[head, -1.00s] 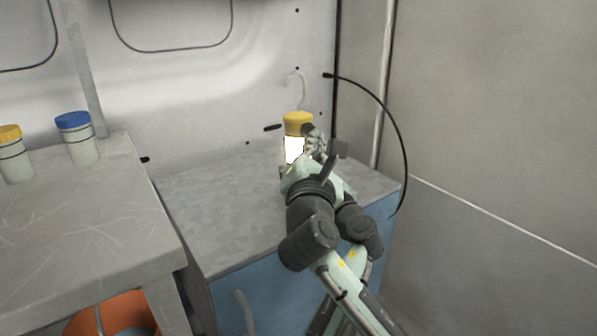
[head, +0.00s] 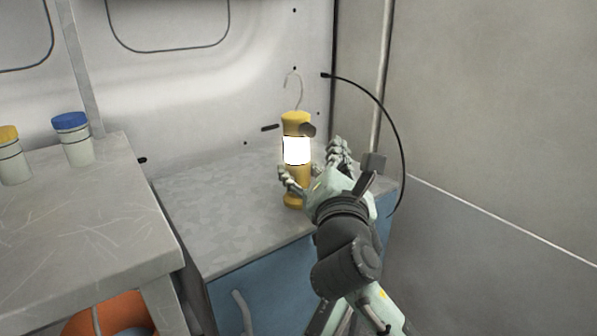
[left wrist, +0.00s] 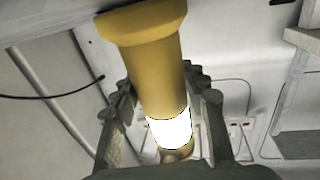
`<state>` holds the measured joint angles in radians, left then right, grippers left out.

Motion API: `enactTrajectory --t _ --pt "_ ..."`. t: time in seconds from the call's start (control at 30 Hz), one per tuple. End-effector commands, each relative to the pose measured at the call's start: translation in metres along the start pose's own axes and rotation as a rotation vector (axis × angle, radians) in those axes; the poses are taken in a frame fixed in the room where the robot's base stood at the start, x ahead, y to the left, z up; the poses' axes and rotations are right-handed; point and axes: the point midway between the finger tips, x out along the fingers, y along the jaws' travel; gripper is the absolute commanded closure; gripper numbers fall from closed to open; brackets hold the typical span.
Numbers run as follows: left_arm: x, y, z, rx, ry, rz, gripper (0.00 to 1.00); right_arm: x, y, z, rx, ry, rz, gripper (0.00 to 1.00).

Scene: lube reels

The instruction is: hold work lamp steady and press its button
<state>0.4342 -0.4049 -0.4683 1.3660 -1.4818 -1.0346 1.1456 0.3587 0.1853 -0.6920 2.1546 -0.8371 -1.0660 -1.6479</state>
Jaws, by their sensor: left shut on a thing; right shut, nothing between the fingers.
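The work lamp (head: 296,151) is yellow with a brightly lit white window and a wire hook on top. It stands upright on the grey cabinet top (head: 220,205). A dark round knob, seemingly its button (head: 307,129), sticks out at its upper right. My left gripper (head: 289,181) is shut on the lamp's lower part, partly hidden by my arms. In the left wrist view the lamp's yellow body (left wrist: 155,75) lies between the fingers (left wrist: 163,100).
A nearer grey table (head: 80,235) at left holds a blue-lidded jar (head: 78,140) and a yellow-lidded jar (head: 14,160). An orange round thing (head: 108,315) is below it. A black cable (head: 402,140) arcs along the wall at right. The cabinet top left of the lamp is clear.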

Motion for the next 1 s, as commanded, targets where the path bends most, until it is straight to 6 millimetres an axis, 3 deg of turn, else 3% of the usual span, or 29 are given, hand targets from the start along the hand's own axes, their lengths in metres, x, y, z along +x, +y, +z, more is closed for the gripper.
enactTrajectory --t 0.13,0.17,0.33,0.73,1.0 --pt "0.001 -0.002 0.005 0.003 -0.007 -0.005 1.0 0.0 0.0 0.0 0.0 0.0 0.0 1.0" --pt "0.001 -0.002 0.005 0.004 -0.007 -0.005 0.55 0.0 0.0 0.0 0.0 0.0 0.0 1.0" --pt "0.001 -0.002 0.003 0.003 -0.005 -0.005 0.34 0.0 0.0 0.0 0.0 -0.001 0.0 1.0" --pt "-0.004 -0.001 0.001 0.001 -0.002 -0.003 0.32 0.0 0.0 0.0 0.0 -0.001 0.0 1.0" --pt "-0.043 -0.001 0.002 0.003 -0.002 -0.002 0.32 0.0 0.0 0.0 0.0 -0.001 0.0 1.0"
